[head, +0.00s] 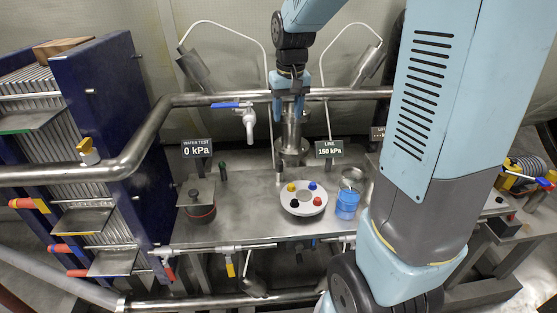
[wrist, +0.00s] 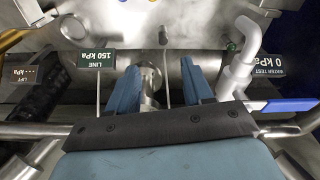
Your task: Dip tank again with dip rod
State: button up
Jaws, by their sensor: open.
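My gripper (head: 290,84) points down at the long steel rail, with its two blue fingers apart and nothing held between them. In the wrist view, my gripper (wrist: 160,68) is open, and an upright steel fitting (wrist: 150,88) shows between its fingers. A steel cylindrical vessel (head: 291,143) stands below the gripper at the back of the bench; I cannot tell for sure that it is the tank. A thin rod with a dark top (wrist: 163,37) shows beyond the fingers. I cannot tell whether it is the dip rod.
Signs read WATER TEST 0 kPa (head: 196,149) and LINE 150 kPa (head: 329,149).

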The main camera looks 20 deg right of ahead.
jog(key=g, duration=0.1)
send_over(280, 162)
notch_tip(280, 162, down, 7)
notch_tip(280, 162, down, 14)
jog(key=shift+f, duration=0.1)
jog(key=shift+c, duration=0.4)
grip_shut()
dwell(0.3)
